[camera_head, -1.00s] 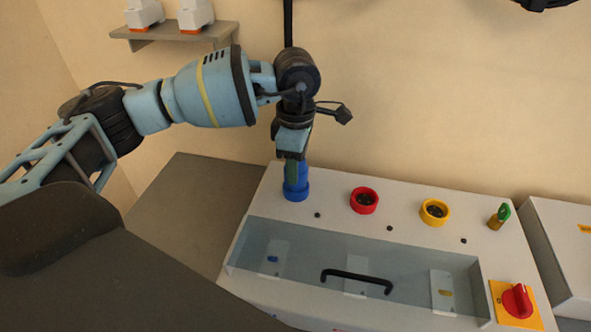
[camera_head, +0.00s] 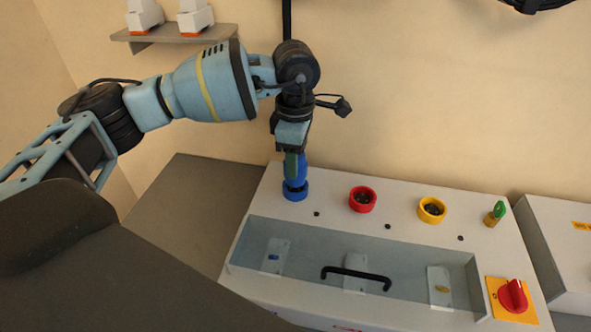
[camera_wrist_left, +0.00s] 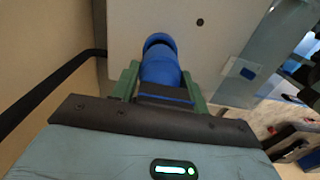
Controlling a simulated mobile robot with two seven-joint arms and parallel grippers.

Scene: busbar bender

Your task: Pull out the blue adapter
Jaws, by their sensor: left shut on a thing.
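The blue adapter (camera_head: 299,168) stands upright between the green fingers of my left gripper (camera_head: 291,168), which is shut on it. Below it is the blue-ringed socket (camera_head: 295,190) at the left of the grey panel top. A dark gap shows between the adapter and the ring; I cannot tell whether the adapter's lower end is fully clear of the socket. In the left wrist view the adapter (camera_wrist_left: 160,68) lies between the two fingers (camera_wrist_left: 160,85), with the blue ring (camera_wrist_left: 158,40) just beyond it. My right gripper is not in view.
A red-ringed socket (camera_head: 362,199) and a yellow-ringed socket (camera_head: 432,210) are to the right, then a key with a green head (camera_head: 497,210). A recess with a black handle (camera_head: 356,277) and a red rotary switch (camera_head: 513,296) are in front. The wall is close behind.

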